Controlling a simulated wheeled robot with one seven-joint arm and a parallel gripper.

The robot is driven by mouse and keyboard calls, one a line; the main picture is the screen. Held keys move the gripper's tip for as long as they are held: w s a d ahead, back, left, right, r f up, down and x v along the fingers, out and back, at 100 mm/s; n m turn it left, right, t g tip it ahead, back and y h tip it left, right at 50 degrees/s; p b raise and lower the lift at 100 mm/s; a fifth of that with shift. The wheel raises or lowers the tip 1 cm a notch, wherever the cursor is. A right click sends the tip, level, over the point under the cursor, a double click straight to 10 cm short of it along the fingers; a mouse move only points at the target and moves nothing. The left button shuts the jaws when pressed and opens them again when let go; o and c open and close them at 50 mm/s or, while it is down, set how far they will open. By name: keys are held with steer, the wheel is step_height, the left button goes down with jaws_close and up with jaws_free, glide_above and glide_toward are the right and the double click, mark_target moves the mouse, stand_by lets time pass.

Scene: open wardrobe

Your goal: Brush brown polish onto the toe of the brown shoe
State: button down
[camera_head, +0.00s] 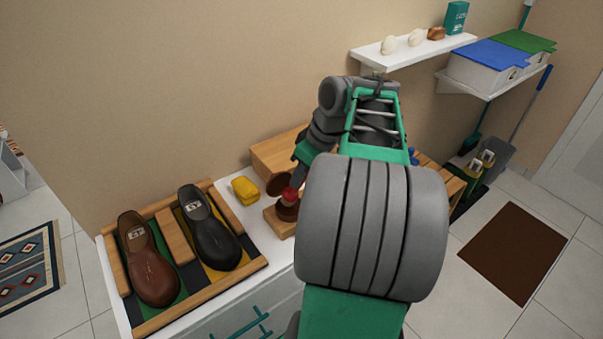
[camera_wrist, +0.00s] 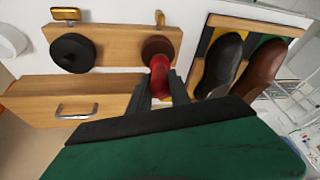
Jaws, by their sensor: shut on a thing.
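The brown shoe (camera_head: 150,268) lies toe toward me in the left side of a wooden tray (camera_head: 200,297), over a green strip. It also shows at the upper right of the wrist view (camera_wrist: 262,70). My gripper (camera_wrist: 162,88) is shut on a red-handled brush (camera_wrist: 159,76), which points at the brown round polish tin (camera_wrist: 158,48) on a wooden board (camera_wrist: 115,40). The brush end meets or overlaps the tin; contact cannot be told. The brush also shows in the head view (camera_head: 290,196), right of the tray and away from the shoe.
A black shoe (camera_head: 210,232) lies right of the brown one. A black tin (camera_wrist: 72,53) shares the board. A wooden box (camera_head: 276,155) stands behind. A wall shelf (camera_head: 412,53) is at upper right.

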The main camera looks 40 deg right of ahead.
steer(key=shift+f+b, duration=0.55)
steer(key=shift+f, duration=0.1)
stand_by(1.9)
step_height(320, 180, up, 7)
steer(key=p, duration=0.6)
steer(key=shift+r, duration=0.1)
stand_by(0.7)
